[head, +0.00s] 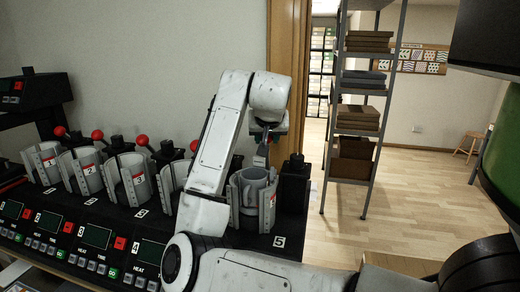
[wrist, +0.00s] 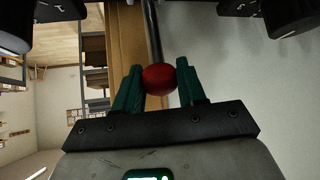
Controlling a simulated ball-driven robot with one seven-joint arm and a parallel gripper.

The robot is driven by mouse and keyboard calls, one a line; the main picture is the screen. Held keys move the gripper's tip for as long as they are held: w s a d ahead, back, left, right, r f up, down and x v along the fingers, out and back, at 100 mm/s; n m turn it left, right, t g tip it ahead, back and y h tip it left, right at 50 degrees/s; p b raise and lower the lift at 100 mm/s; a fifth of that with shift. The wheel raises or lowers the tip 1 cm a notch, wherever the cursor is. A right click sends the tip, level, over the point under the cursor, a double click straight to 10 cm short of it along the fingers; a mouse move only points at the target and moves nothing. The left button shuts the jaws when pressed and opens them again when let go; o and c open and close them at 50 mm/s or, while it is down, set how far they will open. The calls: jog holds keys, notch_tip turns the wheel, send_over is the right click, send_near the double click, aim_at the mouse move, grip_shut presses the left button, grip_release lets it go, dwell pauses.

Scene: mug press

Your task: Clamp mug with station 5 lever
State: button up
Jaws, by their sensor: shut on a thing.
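My gripper (wrist: 159,72) is shut on the red ball knob (wrist: 159,80) of a lever, with one green finger on each side of it. The lever's dark rod (wrist: 153,35) runs up from the knob in the wrist view. In the head view my gripper (head: 266,138) is above and behind the station 5 press (head: 238,203), and its knob is hidden there. A grey mug (head: 256,180) appears to sit inside the curved pads of this press. I cannot tell whether the pads touch it. The number 5 plate (head: 279,241) lies in front.
Other presses with red-knobbed levers (head: 142,141) stand in a row to the left. Control panels with screens (head: 97,236) line the front. A metal shelf (head: 368,120) with boxes stands right, beyond open wooden floor (head: 320,232). My arm covers much of station 4.

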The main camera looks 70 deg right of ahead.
jog(key=shift+d, duration=0.2)
jog(key=d, duration=0.2)
jog(key=shift+w+d, duration=0.1)
jog(key=shift+d, duration=0.2)
dwell(0.3)
jog(key=o, duration=0.7)
jog(key=shift+s+a+r, duration=0.1)
jog(key=shift+a+r, duration=0.1)
jog(key=shift+r, duration=0.85)
jog(key=shift+s+a+r, duration=0.1)
jog(key=shift+a+r, duration=0.15)
jog(key=shift+r, duration=0.85)
jog(key=shift+s+a+r, duration=0.1)
jog(key=shift+a+r, duration=0.1)
jog(key=shift+r, duration=0.85)
